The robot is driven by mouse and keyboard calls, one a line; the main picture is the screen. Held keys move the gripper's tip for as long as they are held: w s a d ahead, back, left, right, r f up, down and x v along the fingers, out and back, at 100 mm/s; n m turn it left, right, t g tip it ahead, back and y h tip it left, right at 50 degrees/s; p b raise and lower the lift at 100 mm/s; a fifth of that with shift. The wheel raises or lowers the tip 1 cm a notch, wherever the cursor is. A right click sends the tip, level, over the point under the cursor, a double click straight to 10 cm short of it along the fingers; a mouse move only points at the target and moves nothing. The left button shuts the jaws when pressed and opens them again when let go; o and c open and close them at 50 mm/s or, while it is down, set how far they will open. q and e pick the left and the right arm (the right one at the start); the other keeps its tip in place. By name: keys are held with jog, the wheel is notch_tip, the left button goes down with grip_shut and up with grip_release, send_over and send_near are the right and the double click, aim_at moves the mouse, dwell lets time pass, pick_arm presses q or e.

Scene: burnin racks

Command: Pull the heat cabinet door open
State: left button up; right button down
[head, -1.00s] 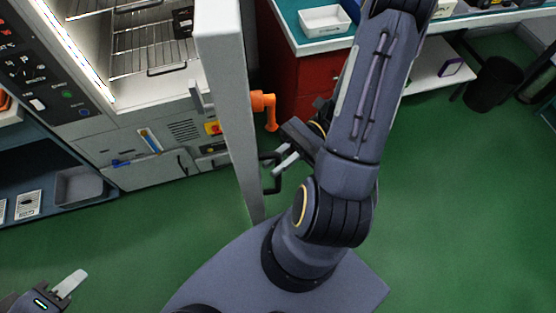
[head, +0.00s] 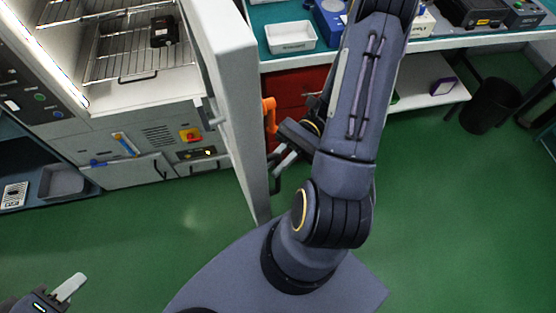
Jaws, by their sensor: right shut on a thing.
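The heat cabinet (head: 120,105) stands at the upper left with wire shelves (head: 140,68) and a small black device (head: 163,30) inside. Its light grey door (head: 235,90) stands open and is seen nearly edge-on. An orange lever (head: 269,114) and a black bar handle (head: 275,181) are on the door's outer side. My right gripper (head: 284,161) is at the black handle and shut on it, with the contact partly hidden by the door and my arm. My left gripper (head: 68,290) is at the bottom left, away from the cabinet; only one pale finger shows clearly.
A red cabinet (head: 295,92) under a teal-topped bench is behind the door, with a white tray (head: 291,37) on top. A black bin (head: 490,105) stands at the right. Green floor (head: 440,220) is clear at the right and below the cabinet.

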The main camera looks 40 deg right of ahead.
jog(key=c, duration=1.8)
grip_release()
jog(key=shift+o, duration=0.2)
jog(key=w+d+b, duration=0.1)
jog(key=d, duration=0.6)
jog(key=shift+d, duration=0.4)
